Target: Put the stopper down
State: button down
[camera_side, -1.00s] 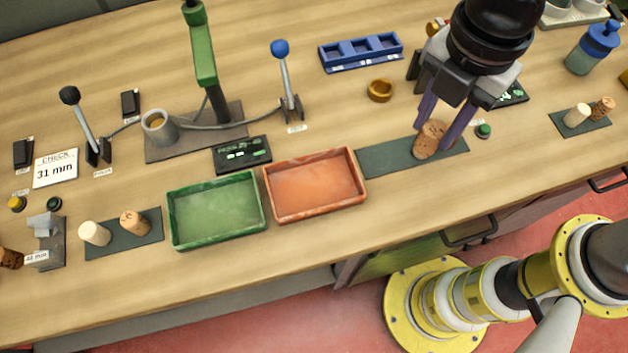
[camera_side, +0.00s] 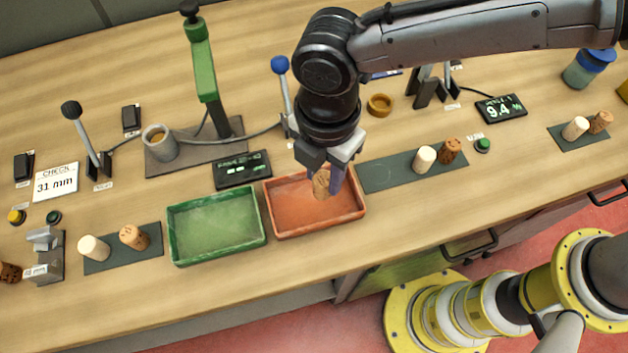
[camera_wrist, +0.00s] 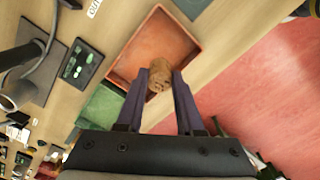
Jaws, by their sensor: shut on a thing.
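My gripper (camera_side: 329,180) is shut on a brown speckled cork stopper (camera_side: 322,184). In the side view the stopper is held over the orange-red tray (camera_side: 287,233); whether it touches the tray floor I cannot tell. In the wrist view the stopper (camera_wrist: 160,74) sits between the two purple fingers (camera_wrist: 162,82), with the red tray (camera_wrist: 184,28) beyond it. Nothing else shows in the red tray. The green tray (camera_side: 215,258) stands directly left of it and is empty.
Right of the red tray a dark green mat (camera_side: 390,176) holds a pale stopper (camera_side: 424,159) and a brown one (camera_side: 450,150). A moisture display (camera_side: 243,169) sits behind the trays. A blue-knobbed lever (camera_side: 281,66) and a green press (camera_side: 204,65) stand behind.

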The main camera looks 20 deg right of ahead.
aim_at(314, 187)
jog(key=shift+w+a+f, duration=0.35)
jog(key=shift+a+f, duration=0.15)
jog(key=shift+f, duration=0.25)
jog(key=shift+a+f, duration=0.1)
jog(key=shift+f, duration=1.5)
jog(key=shift+f, duration=0.2)
jog(key=c, duration=0.5)
grip_release()
jog(key=shift+c, duration=0.2)
jog(key=shift+r, duration=0.1)
notch_tip(314, 187, up, 12)
jog(key=shift+r, duration=0.15)
